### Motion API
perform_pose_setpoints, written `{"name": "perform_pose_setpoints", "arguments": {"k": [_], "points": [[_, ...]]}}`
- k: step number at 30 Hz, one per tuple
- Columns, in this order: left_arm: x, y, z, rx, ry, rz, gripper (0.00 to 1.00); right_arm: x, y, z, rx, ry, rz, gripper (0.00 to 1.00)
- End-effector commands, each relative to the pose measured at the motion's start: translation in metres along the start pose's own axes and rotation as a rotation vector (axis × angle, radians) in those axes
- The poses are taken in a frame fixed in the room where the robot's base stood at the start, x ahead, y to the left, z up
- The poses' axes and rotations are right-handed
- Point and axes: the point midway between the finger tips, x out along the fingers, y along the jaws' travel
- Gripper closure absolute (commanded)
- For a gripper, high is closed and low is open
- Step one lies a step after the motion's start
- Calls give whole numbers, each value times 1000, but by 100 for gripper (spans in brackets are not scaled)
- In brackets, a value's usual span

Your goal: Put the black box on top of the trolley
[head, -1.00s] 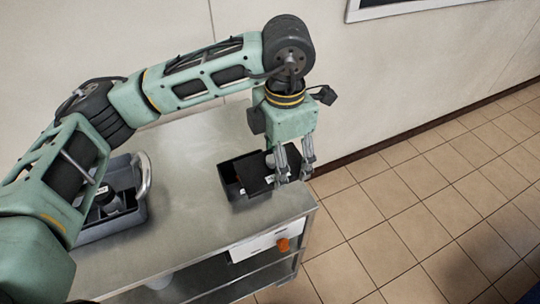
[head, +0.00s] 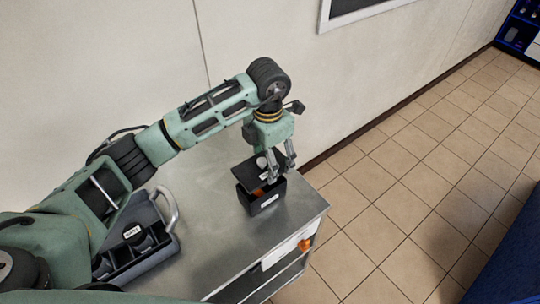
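The black box (head: 264,203) with a white label on its front stands on the metal top of the trolley (head: 205,215), near its right end. Its dark flap or lid (head: 262,176) appears raised, and something orange shows inside. My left gripper (head: 281,173) is at the upper right end of the box, fingers pointing down. A gap shows between the fingers, but I cannot tell whether they hold the box or its lid. My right gripper is not in view.
A grey carrier (head: 155,258) with a curved handle sits on the left of the trolley, partly behind my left arm. A wall runs behind the trolley. Tiled floor (head: 400,200) is clear to the right. Blue furniture (head: 515,255) stands at the right edge.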

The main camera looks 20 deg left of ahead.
Motion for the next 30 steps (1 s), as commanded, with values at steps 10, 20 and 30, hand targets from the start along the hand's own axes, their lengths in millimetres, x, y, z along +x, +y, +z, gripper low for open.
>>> {"name": "perform_pose_setpoints", "arguments": {"k": [10,20,30], "points": [[36,-1,0,-1,1,-1,58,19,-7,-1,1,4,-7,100],[55,0,0,0,0,0,58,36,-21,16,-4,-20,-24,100],[54,0,0,0,0,0,58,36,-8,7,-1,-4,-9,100]]}}
